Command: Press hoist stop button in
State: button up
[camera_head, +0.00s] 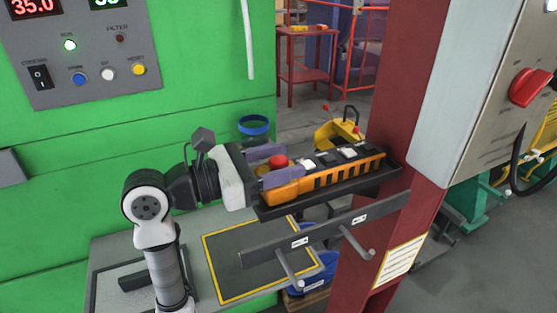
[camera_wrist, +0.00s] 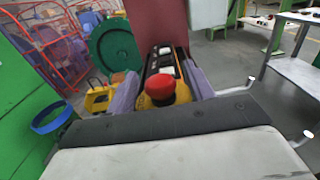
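The orange hoist pendant (camera_head: 325,176) lies lengthwise in a black tray (camera_head: 378,182) fixed to the red column. It carries a row of black and white buttons. Its red stop button (camera_head: 279,161) stands up at the end nearest my gripper; it also shows in the wrist view (camera_wrist: 160,86). My gripper (camera_head: 284,164) is open, with its purple fingers on either side of the pendant's near end. In the wrist view, the red button sits between the fingers, nearer the palm than the tips, with a gap to each finger. How deep the button sits cannot be told.
A red column (camera_head: 381,90) rises just beyond the tray. A bar with hooks (camera_head: 310,233) runs below it. A grey table with a yellow-edged mat (camera_head: 240,262) is underneath. A grey box with a red knob (camera_head: 529,87) is at right.

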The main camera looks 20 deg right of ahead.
jog(key=a+b, duration=0.4)
jog(key=a, duration=0.9)
jog(key=shift+s+a, duration=0.25)
jog(key=shift+a, duration=0.15)
jog(key=shift+r, duration=0.1)
